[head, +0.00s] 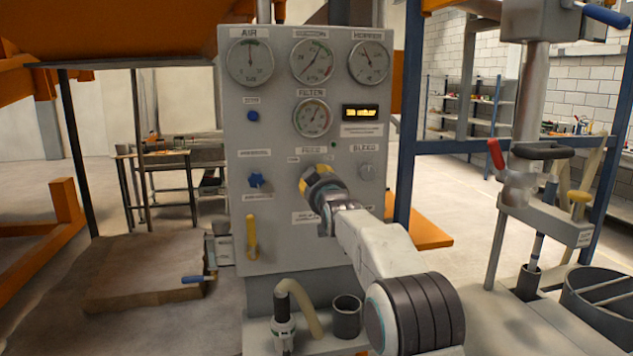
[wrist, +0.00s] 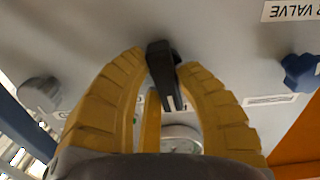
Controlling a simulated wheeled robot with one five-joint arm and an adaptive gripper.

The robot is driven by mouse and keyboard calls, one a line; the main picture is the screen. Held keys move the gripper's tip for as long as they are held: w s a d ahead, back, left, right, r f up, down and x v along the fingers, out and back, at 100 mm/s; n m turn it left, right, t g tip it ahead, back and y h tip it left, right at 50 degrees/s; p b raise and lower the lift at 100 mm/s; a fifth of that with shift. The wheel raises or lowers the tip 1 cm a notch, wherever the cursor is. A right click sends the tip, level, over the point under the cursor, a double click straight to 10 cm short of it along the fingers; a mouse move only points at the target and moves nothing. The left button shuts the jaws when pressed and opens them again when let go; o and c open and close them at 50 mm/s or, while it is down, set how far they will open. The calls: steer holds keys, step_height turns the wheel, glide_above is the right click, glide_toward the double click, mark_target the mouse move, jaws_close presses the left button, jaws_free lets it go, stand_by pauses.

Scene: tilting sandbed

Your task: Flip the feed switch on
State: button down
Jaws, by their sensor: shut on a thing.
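The feed switch (wrist: 163,75) is a black lever knob on the grey panel (head: 290,240). The display (head: 366,113) on the panel reads about 30 mbar in yellow.
Around my gripper are a blue star knob (head: 256,180) at left, a grey bleed knob (head: 367,172) at right and a yellow lever (head: 251,237) lower left. Gauges (head: 313,118) sit above. A hose (head: 300,300) and a dark cup (head: 346,318) stand on the shelf below.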

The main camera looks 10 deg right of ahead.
steer(key=m+b, duration=0.2)
steer(key=m, duration=0.1)
steer(key=shift+f+b, duration=0.15)
steer(key=shift+b, duration=0.15)
steer(key=m, duration=0.5)
steer(key=shift+m+b, duration=0.3)
steer(key=shift+b, duration=0.1)
steer(key=c, duration=0.9)
jaws_free()
steer(key=shift+s+a, duration=0.1)
steer(key=shift+s, duration=5.9)
